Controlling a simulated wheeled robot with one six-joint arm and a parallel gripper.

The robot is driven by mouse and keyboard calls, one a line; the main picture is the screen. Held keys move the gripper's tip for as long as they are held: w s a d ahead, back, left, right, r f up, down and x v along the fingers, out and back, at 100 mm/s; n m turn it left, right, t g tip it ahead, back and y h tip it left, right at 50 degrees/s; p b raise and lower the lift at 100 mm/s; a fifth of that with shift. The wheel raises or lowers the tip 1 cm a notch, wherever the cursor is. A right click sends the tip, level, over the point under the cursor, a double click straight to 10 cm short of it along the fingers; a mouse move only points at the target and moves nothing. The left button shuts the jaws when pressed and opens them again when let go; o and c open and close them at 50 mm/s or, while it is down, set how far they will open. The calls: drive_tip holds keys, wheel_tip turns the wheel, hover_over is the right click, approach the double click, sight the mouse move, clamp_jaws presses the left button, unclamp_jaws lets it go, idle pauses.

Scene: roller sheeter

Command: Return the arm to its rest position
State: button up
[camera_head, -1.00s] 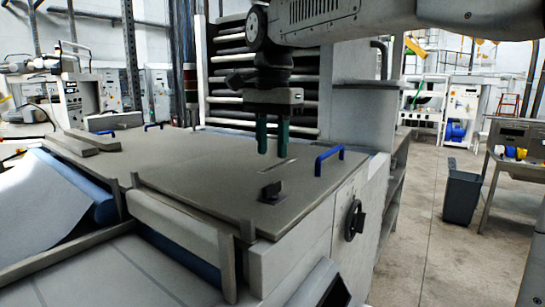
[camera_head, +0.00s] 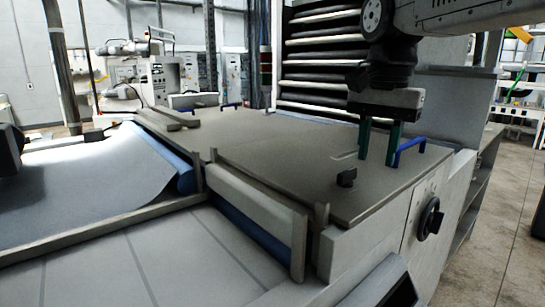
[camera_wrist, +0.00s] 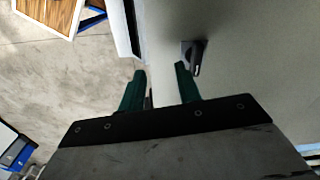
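My gripper (camera_head: 378,144) hangs from my arm at the upper right of the head view, fingers pointing down above the flat grey top of the roller sheeter (camera_head: 290,160). Its two green fingers stand apart with nothing between them. In the wrist view my gripper (camera_wrist: 160,78) is also open and empty. A black knob (camera_head: 346,178) sits on the machine top, left of and nearer than the fingers in the head view. The same knob (camera_wrist: 194,52) is just beyond the right finger in the wrist view.
A blue handle (camera_head: 410,150) stands on the machine top beside my gripper. A black handwheel (camera_head: 430,218) is on the machine's side. Open floor (camera_head: 500,220) shows at the right.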

drive_tip(key=s+d+f+n, duration=0.3)
drive_tip(key=s+f+n, duration=0.1)
drive_tip(key=s+f, duration=0.4)
drive_tip(key=s+d+f+n+t, duration=0.1)
drive_tip(key=s+d+f+n, duration=0.2)
drive_tip(key=s+f, duration=0.5)
drive_tip(key=s+n, duration=0.1)
drive_tip(key=s, duration=0.3)
drive_tip(key=shift+f, duration=0.4)
drive_tip(key=shift+o, duration=0.3)
drive_tip(key=shift+d, duration=0.1)
